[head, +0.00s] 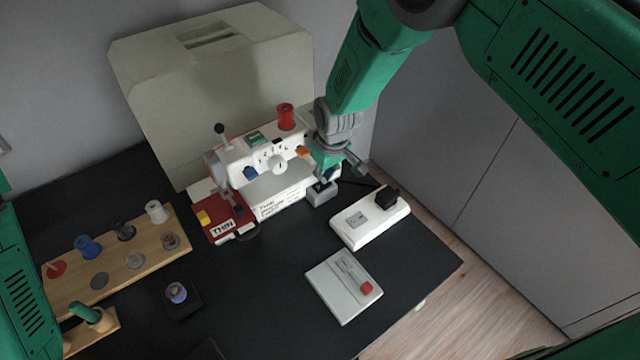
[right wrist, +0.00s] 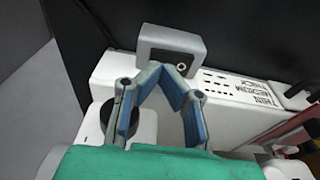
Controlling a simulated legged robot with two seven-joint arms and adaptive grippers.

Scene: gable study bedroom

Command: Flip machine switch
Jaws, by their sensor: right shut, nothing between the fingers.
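The white sewing machine (head: 283,185) with a red base stands at the back of the black table, with dials and a red spool on top. A grey block (head: 321,195) sits by its lower right end. In the right wrist view this shows as a grey frame (right wrist: 150,50) with a small round dark part in it. My right gripper (head: 326,178) is shut and empty, its tips at or just above the grey block; contact cannot be told. In the right wrist view the blue-padded fingers (right wrist: 161,70) meet just below the frame. No switch lever is clearly visible.
A white power strip (head: 352,232) with a black plug (head: 387,198) lies right of the machine. A pale box with a red button (head: 366,288) lies in front. A wooden spool rack (head: 150,247) stands left. A beige cover (head: 170,90) stands behind.

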